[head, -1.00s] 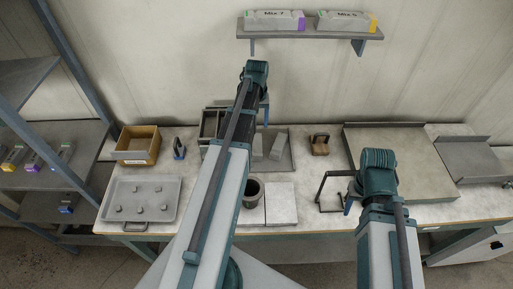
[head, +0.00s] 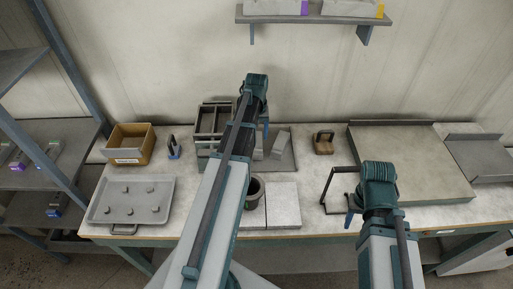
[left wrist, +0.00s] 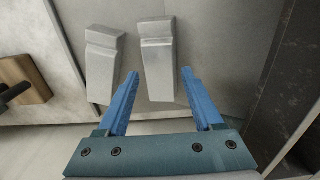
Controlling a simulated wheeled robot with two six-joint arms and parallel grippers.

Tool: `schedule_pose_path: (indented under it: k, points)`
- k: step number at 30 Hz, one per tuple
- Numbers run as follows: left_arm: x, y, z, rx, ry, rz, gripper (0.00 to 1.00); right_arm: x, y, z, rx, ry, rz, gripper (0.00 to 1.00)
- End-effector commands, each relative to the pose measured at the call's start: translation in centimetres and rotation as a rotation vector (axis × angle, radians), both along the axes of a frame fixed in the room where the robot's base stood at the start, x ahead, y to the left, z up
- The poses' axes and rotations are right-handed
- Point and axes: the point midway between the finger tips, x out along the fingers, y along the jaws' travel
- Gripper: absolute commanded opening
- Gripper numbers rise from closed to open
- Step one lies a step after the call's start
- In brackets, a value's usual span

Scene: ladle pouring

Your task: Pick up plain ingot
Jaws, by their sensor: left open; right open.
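Two pale grey ingots lie on a flat grey plate on the workbench: one on the right (head: 281,144), and one on the left (head: 259,152) partly hidden by my left arm. In the left wrist view both show with stepped ends: one ingot (left wrist: 157,60) and the other ingot (left wrist: 102,62) further left. I cannot tell which is the plain one. My left gripper (left wrist: 160,73) is open and empty; the first ingot appears between its fingertips, with no contact evident. My right gripper (head: 352,214) is open over the bench's front right, by a dark bent-rod stand.
A wooden block with a dark handle (head: 323,143) stands right of the plate. A dark pot (head: 255,188), pale slabs (head: 283,205) and a grey rack (head: 212,117) surround my left arm. A tray with several lumps (head: 130,216) and a box (head: 131,139) stand left.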

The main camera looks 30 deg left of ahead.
Motion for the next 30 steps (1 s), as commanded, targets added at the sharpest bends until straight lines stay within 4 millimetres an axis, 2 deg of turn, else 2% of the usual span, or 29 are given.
schedule_pose_path:
  k: [1,7,17,28,30]
  points:
    - [0.0,0.0,-1.3,0.000,0.000,0.000,0.68,0.0,0.0,-1.3,0.000,0.000,0.000,0.50]
    - [0.0,0.1,-3.7,0.000,0.000,0.000,0.68,0.0,0.0,-3.7,0.000,0.000,0.000,0.50]
    - [0.0,0.1,-3.8,0.000,0.000,0.000,0.68,0.0,0.0,-3.8,0.000,0.000,0.000,0.50]
    - [0.0,0.1,-3.8,0.000,0.000,0.000,0.01,0.0,0.0,-3.8,0.000,0.000,0.000,0.50]
    - [0.0,0.1,-3.8,0.000,0.000,0.000,0.00,0.0,0.0,-3.8,0.000,0.000,0.000,0.50]
